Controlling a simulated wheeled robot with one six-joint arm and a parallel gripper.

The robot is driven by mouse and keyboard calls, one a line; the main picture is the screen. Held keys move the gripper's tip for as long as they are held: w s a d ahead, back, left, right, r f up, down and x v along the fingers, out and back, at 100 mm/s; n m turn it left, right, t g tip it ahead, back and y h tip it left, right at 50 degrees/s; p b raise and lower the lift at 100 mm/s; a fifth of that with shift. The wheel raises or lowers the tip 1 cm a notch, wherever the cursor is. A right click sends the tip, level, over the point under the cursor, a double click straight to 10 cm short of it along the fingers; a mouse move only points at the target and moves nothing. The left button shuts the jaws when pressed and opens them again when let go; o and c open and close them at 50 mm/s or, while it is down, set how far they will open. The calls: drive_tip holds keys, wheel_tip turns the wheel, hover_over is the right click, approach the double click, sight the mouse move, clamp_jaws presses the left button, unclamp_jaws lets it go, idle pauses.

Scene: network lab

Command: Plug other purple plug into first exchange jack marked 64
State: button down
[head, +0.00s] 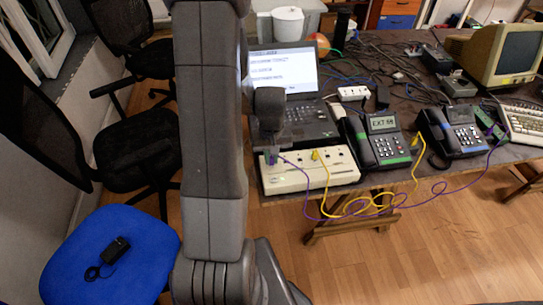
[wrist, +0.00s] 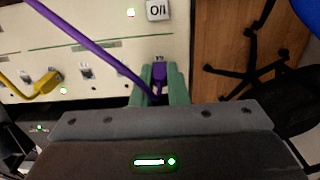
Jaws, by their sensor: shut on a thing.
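My gripper (head: 271,154) is over the left end of the cream exchange box (head: 335,165). In the wrist view its green fingers (wrist: 159,88) are shut on a purple plug (wrist: 158,72), with a purple cable (wrist: 88,38) running from it to the upper left. The plug is at the exchange face, in line with a small label (wrist: 159,58) too small to read surely. The jack under it is hidden, so I cannot tell whether the plug is in it. A yellow plug (wrist: 40,84) sits in another jack of the exchange.
A phone with a lit display (head: 383,138) and a second phone (head: 455,130) stand right of the exchange. Yellow and purple cables (head: 400,200) hang over the table's front edge. A laptop (head: 285,75) stands behind. A blue chair (head: 110,255) is at lower left.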

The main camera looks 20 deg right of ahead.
drive_tip(key=c, duration=1.3)
unclamp_jaws()
drive_tip(key=shift+c, duration=0.2)
wheel_tip(320, 180, up, 14)
drive_tip(key=shift+f, duration=0.15)
wheel_tip(320, 180, down, 14)
drive_tip(key=shift+r, duration=0.2)
